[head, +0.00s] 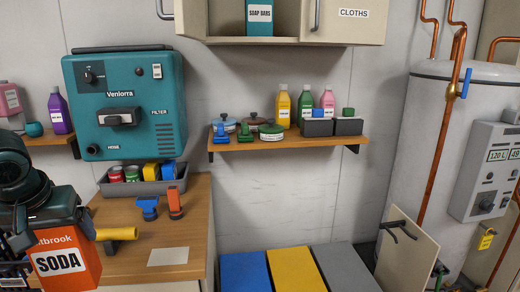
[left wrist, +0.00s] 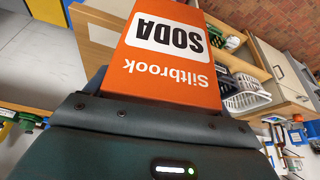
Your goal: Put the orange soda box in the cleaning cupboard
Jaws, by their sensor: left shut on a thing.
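The orange soda box (head: 65,262), with a white SODA label, is at the lower left of the head view. My dark left gripper (head: 48,215) is shut on it from above and hides its top. In the left wrist view the box (left wrist: 168,55) sticks out from the gripper (left wrist: 155,115), with its print upside down. A wall cupboard (head: 228,22) at the top of the head view stands open, with a teal soap bars box (head: 260,16) inside and a CLOTHS label on its right part. Its top is out of frame. My right gripper is not in view.
A wall shelf (head: 290,143) with bottles and tins juts out below the cupboard. A water tank (head: 430,120) with copper pipes stands right. A tilted panel (head: 410,250) is lower right.

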